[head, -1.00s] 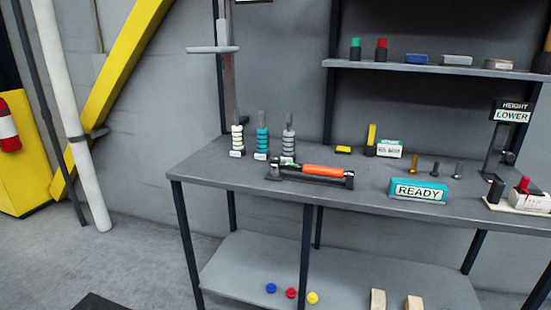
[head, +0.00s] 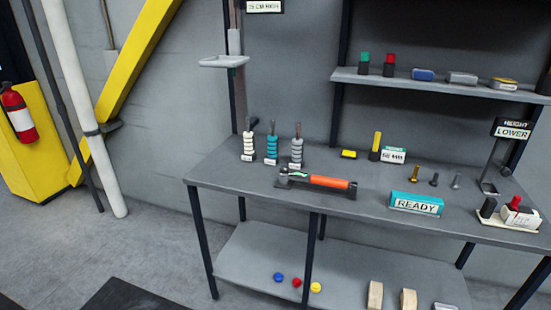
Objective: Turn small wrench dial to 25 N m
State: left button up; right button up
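A wrench with an orange handle (head: 328,182) lies across a dark cradle near the front left of the grey workbench (head: 245,178). A small green patch shows at the left part of the wrench; any dial or number on it is too small to read. Neither of my grippers is in the head view.
Three ring stacks, white (head: 248,146), teal (head: 271,147) and grey (head: 296,151), stand behind the wrench. A teal READY block (head: 416,203) and several bolts (head: 434,180) are to the right. A HEIGHT LOWER sign (head: 512,130) stands far right.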

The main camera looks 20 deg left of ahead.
aim_at(284, 170)
jog(key=i+j+u, duration=0.35)
jog(key=i, duration=0.15)
jog(key=i+j+u, duration=0.15)
jog(key=i+u, duration=0.15)
jog(key=i, duration=0.25)
jog(key=i+u, duration=0.35)
jog(key=i, duration=0.2)
